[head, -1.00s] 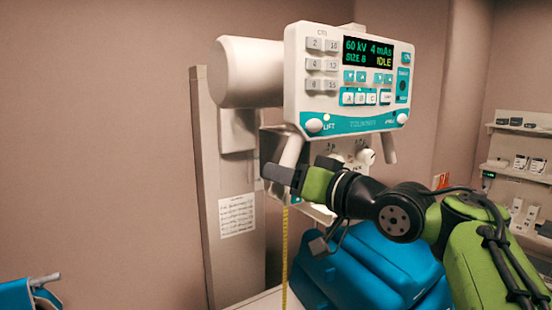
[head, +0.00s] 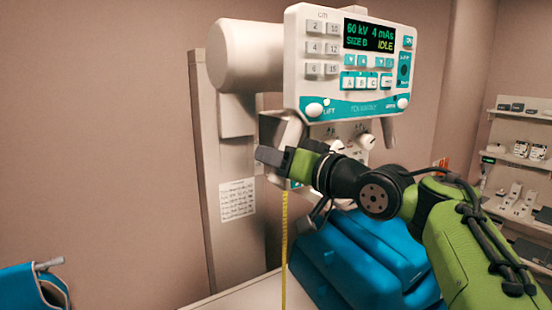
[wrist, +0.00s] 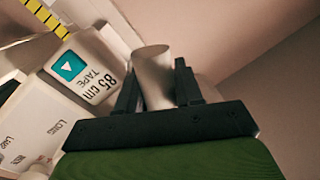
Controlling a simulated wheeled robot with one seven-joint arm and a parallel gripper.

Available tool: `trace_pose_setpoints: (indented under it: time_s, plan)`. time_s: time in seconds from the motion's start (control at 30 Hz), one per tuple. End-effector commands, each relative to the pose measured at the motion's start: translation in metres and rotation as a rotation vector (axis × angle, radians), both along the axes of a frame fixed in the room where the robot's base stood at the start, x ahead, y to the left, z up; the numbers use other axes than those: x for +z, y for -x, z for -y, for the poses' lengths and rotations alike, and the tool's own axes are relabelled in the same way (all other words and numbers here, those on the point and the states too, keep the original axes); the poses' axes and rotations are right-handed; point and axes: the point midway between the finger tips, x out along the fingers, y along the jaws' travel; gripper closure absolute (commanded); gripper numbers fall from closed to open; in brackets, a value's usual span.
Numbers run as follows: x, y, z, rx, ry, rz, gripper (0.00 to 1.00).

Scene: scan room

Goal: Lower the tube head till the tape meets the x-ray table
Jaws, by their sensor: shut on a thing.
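The tube head (head: 345,65) hangs at the upper middle, with a white and teal panel; its display reads 60 kV, 4 mAs and IDLE. My gripper (head: 270,156) is shut on the pale left handle (head: 289,130) below the panel. In the wrist view, the fingers of my gripper (wrist: 156,88) stand on both sides of the handle (wrist: 153,72). The yellow tape (head: 284,250) hangs down past the x-ray table's pale edge (head: 240,299); its lower end is out of frame. A tape housing (wrist: 87,68) reads "85 cm TAPE" in the wrist view.
Blue cushions (head: 360,255) lie below my arm. A grey column (head: 208,190) with a paper notice (head: 237,199) stands behind the tube head. Shelves (head: 520,160) with small devices are at right. A blue seat-like thing (head: 30,288) is at lower left.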

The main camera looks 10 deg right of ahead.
Motion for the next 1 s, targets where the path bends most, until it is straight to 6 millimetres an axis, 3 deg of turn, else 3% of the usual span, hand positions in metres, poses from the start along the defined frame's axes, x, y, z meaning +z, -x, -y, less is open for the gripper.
trace_pose_setpoints:
  time_s: [0.2, 0.33, 0.5, 0.8, 0.83, 1.0]
  plan:
    - [-0.048, 0.0, -0.001, 0.003, 0.003, -0.008, 1.0]
    - [-0.067, 0.0, -0.001, 0.003, 0.002, -0.009, 1.0]
    - [-0.074, 0.0, 0.0, 0.002, 0.001, -0.007, 1.0]
    - [-0.069, 0.0, 0.0, 0.001, 0.0, -0.003, 1.0]
    - [-0.069, 0.0, 0.0, 0.001, 0.0, -0.003, 0.62]
    - [-0.069, 0.0, 0.0, 0.001, 0.001, -0.003, 0.59]
